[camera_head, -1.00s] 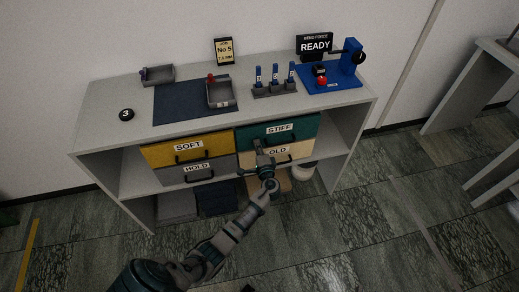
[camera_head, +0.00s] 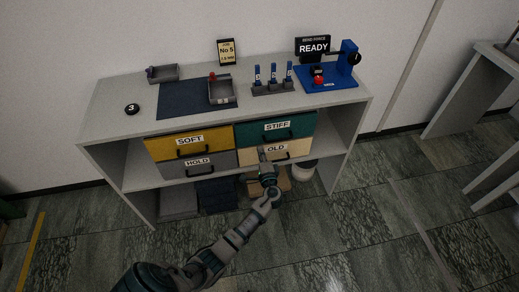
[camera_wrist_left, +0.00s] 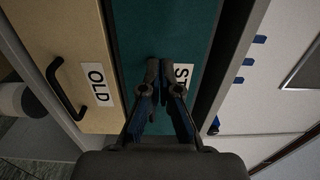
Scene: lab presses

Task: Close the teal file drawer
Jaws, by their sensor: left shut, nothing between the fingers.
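The teal drawer (camera_head: 296,126), labelled STIFF, is at the upper right of the drawer block. Its front looks about level with the fronts around it; I cannot tell if a small gap is left. Its teal front also fills the middle of the left wrist view (camera_wrist_left: 190,30). My left gripper (camera_head: 262,153) is shut and empty, in front of the drawer block near the boundary of the STIFF and OLD drawers. In the left wrist view its fingertips (camera_wrist_left: 164,64) lie over the teal front and partly hide the STIFF label. Contact is unclear. My right gripper is out of view.
The cream OLD drawer (camera_head: 301,150) is below, with its dark handle (camera_wrist_left: 66,90). The yellow SOFT (camera_head: 163,149) and grey HOLD (camera_head: 222,160) drawers are to the left. The bench top (camera_head: 110,112) above holds trays, a rack and a blue press (camera_head: 347,76).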

